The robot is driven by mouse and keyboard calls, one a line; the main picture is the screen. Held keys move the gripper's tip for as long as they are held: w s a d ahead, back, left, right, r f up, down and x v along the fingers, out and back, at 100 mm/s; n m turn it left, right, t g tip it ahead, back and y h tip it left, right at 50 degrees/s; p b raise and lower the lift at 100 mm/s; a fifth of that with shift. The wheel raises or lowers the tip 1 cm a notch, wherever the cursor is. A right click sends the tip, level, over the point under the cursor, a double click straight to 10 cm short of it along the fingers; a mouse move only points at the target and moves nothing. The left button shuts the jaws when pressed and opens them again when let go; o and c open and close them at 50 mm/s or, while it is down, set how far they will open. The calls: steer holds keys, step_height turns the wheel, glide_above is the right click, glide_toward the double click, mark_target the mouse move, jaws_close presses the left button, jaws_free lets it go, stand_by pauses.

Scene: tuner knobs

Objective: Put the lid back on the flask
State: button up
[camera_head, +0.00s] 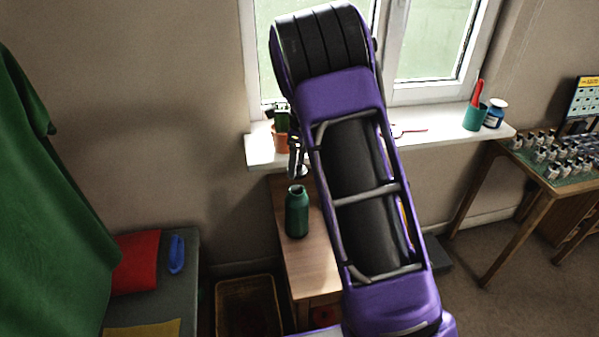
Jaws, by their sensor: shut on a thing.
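The green flask (297,213) stands upright on the small wooden table, left of my purple arm. My gripper (298,168) is above the flask's mouth, with a gap between them. It points down and is shut on the lid (302,173), a small dark piece at its fingertips. The lid is small in this view, and its tilt cannot be told. My arm hides part of the gripper's right side and much of the table behind it.
The wooden table (303,262) has bare top in front of the flask. The windowsill (262,153) behind holds a potted plant (281,128) close to my gripper. A wicker basket (247,300) stands left of the table. A workbench (560,178) is at the right.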

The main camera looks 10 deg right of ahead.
steer(key=shift+w+m, duration=0.25)
steer(key=shift+m, duration=0.25)
steer(key=shift+f+b, duration=0.95)
steer(key=shift+f, duration=2.15)
steer(key=shift+p, duration=0.5)
steer(key=shift+f, duration=0.15)
steer(key=o, duration=1.4)
steer(key=shift+p, duration=0.3)
steer(key=shift+r, duration=3.55)
